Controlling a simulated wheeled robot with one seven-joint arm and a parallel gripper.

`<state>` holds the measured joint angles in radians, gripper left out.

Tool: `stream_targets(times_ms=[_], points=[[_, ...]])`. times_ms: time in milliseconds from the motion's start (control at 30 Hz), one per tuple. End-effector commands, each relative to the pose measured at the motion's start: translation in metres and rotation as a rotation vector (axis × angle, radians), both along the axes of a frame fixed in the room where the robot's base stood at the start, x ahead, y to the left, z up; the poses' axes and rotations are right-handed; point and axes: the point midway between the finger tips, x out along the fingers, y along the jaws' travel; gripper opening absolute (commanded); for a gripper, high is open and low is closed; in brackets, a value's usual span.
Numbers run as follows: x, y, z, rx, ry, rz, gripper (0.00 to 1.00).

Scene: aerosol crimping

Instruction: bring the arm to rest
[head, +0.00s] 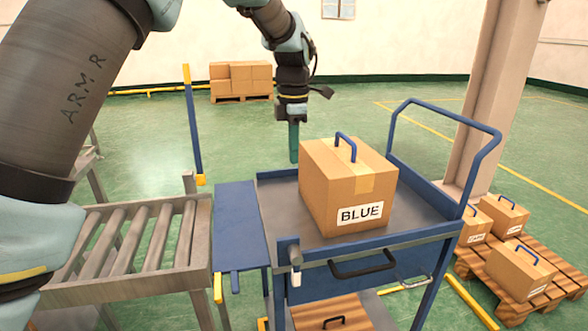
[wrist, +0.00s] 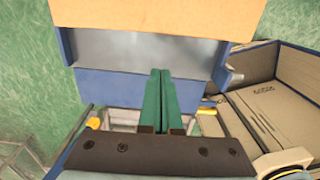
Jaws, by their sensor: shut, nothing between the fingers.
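My gripper (head: 293,142) hangs pointing down at the far left of the blue cart, with its green fingers together and nothing between them. The fingers also show in the wrist view (wrist: 163,100), shut side by side. A cardboard box labelled BLUE (head: 325,200) with a blue handle stands on the cart's grey top tray (head: 278,215), to the right of my gripper and apart from it in the wrist view. The box's edge (wrist: 150,18) spans the top of the wrist view.
A roller conveyor (head: 130,240) stands left of the cart, with a blue flap (head: 238,220) between them. The cart's push handle (head: 445,120) rises at the right. A wooden pallet (head: 480,262) with several boxes lies at the right. Stacked boxes (head: 240,78) stand far back.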

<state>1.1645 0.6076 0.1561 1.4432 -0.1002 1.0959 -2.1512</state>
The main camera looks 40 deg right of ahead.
Motion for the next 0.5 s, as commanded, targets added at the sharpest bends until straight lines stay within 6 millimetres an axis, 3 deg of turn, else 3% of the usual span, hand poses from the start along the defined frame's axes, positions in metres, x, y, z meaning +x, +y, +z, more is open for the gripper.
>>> stream_targets(times_ms=[333,433,500], points=[[0.002,0.003,0.007,0.001,0.001,-0.003,0.0],[0.018,0.022,0.008,-0.004,0.0,-0.036,0.0],[0.038,0.05,0.008,-0.01,-0.003,-0.089,0.0]])
